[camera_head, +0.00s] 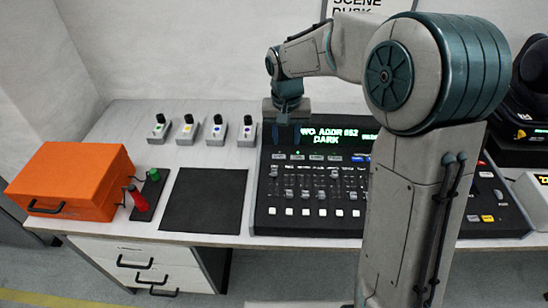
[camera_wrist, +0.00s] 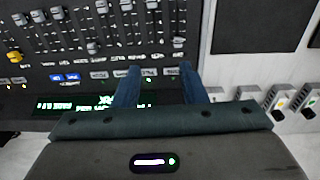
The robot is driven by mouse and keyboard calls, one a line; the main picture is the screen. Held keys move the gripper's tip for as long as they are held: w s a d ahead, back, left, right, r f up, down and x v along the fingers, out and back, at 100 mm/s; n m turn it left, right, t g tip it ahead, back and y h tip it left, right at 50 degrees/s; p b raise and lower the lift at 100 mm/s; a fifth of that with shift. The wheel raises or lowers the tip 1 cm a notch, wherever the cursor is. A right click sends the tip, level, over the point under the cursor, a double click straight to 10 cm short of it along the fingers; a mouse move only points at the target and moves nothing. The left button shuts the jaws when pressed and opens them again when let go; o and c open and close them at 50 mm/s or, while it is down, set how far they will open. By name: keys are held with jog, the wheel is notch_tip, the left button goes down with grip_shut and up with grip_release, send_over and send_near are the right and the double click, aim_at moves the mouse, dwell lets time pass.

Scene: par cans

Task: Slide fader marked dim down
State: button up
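The black lighting console (camera_head: 262,215) stands on the desk, with rows of fader knobs and a green lit display (camera_head: 335,135) reading "ADDR" and "DARK". Its faders (camera_wrist: 92,47) also show in the wrist view, upside down. The fader labels are too small to read, so I cannot tell which one is marked dim. My gripper (camera_head: 286,138) hangs pointing down over the console's upper left part, by the display. In the wrist view my gripper (camera_wrist: 160,70) has its two blue fingers apart with nothing between them. My arm hides the console's right middle part.
A black mat (camera_head: 203,200), an orange case (camera_head: 75,180) and a base with a red and a green handle (camera_head: 146,196) lie further left. A dark lamp housing (camera_head: 515,110) is at the right.

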aim_at(274, 171)
jog(key=w+a+f, duration=0.1)
jog(key=f, duration=0.4)
jog(key=w+a+f+p, duration=0.1)
jog(key=f, duration=0.4)
jog(key=w+a+f+p, duration=0.1)
jog(key=f, duration=0.5)
grip_shut()
jog(key=shift+a, duration=0.1)
